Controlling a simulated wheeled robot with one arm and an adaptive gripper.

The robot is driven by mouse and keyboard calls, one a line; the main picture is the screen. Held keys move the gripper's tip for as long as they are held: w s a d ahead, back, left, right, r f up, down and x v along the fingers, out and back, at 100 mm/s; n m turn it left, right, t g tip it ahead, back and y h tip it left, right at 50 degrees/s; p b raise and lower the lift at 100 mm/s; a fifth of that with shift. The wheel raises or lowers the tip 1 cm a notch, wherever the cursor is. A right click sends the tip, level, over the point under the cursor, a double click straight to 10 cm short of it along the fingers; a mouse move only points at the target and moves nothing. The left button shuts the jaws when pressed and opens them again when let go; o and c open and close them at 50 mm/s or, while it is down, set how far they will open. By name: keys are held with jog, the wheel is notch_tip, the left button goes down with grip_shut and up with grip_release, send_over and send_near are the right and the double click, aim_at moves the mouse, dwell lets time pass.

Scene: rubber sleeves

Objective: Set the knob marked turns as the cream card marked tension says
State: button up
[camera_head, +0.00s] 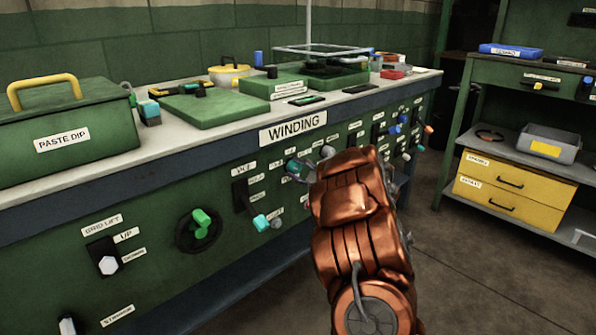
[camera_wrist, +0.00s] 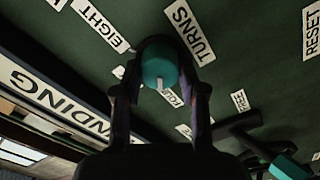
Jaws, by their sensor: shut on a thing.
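The knob (camera_wrist: 158,68) is teal with a white pointer mark and sits by the label TURNS (camera_wrist: 189,32) in the wrist view. The label EIGHT (camera_wrist: 101,26) lies to its left, and another label, partly hidden, lies just below it. My gripper (camera_wrist: 160,88) is shut on the knob, one finger on each side. In the head view my gripper (camera_head: 308,166) is at the green panel, below the WINDING sign, largely hidden by my copper-coloured arm. I cannot make out a cream card marked tension in either view.
A teal-ended lever (camera_wrist: 288,168) sticks out at lower right in the wrist view. In the head view, a green knob (camera_head: 201,222) and a teal lever (camera_head: 261,222) project from the panel left of my arm. The bench top (camera_head: 165,140) holds boxes and tools. Open floor lies right.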

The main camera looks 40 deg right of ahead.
jog(key=o, duration=1.1)
jog(key=s, duration=1.2)
jog(key=shift+a, duration=0.2)
